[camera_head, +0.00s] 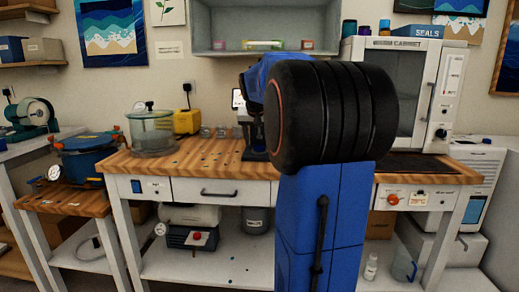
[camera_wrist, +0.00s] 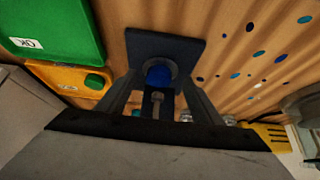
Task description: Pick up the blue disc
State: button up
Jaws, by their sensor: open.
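A blue disc (camera_wrist: 159,75) shows in the wrist view as a small round blue face inside a dark ring on a dark plate (camera_wrist: 160,46). My gripper (camera_wrist: 158,92) is open, with one grey finger at each side of the picture's middle. The disc lies between and beyond the fingertips in this view. I cannot tell how far it is from the fingers. In the head view my own arm hides the gripper and the disc.
A green box (camera_wrist: 50,35) marked OK and an orange box (camera_wrist: 68,82) lie beside the dark plate. The wooden bench (camera_head: 225,165) has several blue spots. A clear round vessel (camera_head: 152,132) and a yellow machine (camera_head: 187,121) stand at its left; a white cabinet (camera_head: 400,85) stands right.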

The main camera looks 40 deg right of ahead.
aim_at(259, 145)
jog(key=shift+w+d+f, duration=0.5)
jog(key=shift+d+f, duration=0.05)
jog(key=shift+f, duration=0.1)
jog(key=shift+w+d+f, duration=0.45)
jog(key=shift+d+f, duration=0.1)
jog(key=shift+f, duration=0.1)
jog(key=c, duration=1.2)
jog(key=shift+r, duration=0.1)
jog(key=shift+c, duration=0.2)
